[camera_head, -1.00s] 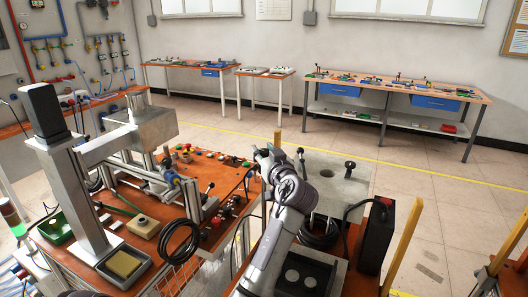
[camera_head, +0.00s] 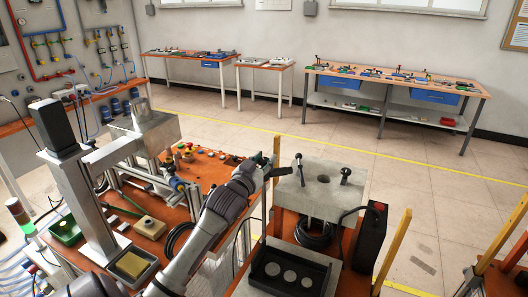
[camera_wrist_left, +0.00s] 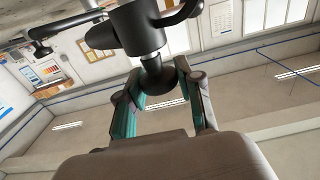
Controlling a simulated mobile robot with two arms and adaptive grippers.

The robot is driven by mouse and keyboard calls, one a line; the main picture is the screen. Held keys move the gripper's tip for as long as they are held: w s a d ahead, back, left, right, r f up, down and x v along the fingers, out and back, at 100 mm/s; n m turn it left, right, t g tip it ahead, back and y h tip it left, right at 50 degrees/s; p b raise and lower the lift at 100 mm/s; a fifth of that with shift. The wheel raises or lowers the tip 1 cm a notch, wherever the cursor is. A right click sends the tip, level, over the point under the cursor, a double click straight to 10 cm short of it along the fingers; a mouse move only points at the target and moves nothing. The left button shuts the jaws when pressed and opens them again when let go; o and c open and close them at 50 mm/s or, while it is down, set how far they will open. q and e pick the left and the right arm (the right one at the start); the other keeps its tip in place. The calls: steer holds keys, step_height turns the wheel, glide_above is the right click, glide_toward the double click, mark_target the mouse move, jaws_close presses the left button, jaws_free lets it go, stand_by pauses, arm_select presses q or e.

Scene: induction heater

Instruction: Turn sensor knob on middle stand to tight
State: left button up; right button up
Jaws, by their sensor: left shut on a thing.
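In the head view my left gripper (camera_head: 268,166) is at the left edge of the grey block-shaped stand (camera_head: 322,192). A small dark part (camera_head: 281,171) shows beside its fingertips. In the left wrist view its two teal-lined fingers are shut on a round black knob (camera_wrist_left: 163,86), one on each side. The knob joins a larger black body (camera_wrist_left: 138,28) by a short pale stem. Two black-topped upright parts stand on the block, one at left (camera_head: 299,167) and one at right (camera_head: 346,174). Whether the knob is tight cannot be told. My right gripper is not in view.
A black box (camera_head: 369,236) with a cable stands right of the block. A black tray (camera_head: 290,277) with round discs lies in front. A crowded orange workbench (camera_head: 205,165) is at left, with a metal column (camera_head: 85,205). The floor behind the stands is clear.

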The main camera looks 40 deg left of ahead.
arm_select(q)
steer(key=m+h, duration=0.1)
steer(key=h, duration=0.1)
steer(key=shift+a+m+t+h, duration=0.1)
steer(key=shift+m+t+h, duration=0.2)
steer(key=shift+m+h, duration=0.1)
steer(key=shift+f+m+h, duration=0.1)
steer(key=shift+m+h, duration=0.3)
steer(key=shift+h, duration=0.2)
steer(key=m+h+b, duration=0.1)
steer(key=h, duration=0.1)
steer(key=m+h+b, duration=0.1)
steer(key=h, duration=0.1)
steer(key=shift+f+m+b, duration=0.15)
steer(key=shift+m+b, duration=0.15)
steer(key=m+h+b, duration=0.1)
steer(key=h+b, duration=0.1)
steer(key=b, duration=0.5)
steer(key=m+g+h+b, duration=0.1)
steer(key=m+h+b, duration=0.1)
steer(key=b, duration=0.5)
steer(key=shift+h, duration=0.8)
steer(key=shift+r+m+g+b, duration=0.4)
steer(key=shift+g+b, duration=0.1)
steer(key=shift+b, duration=0.25)
steer(key=o, duration=1.1)
steer(key=shift+f, duration=0.1)
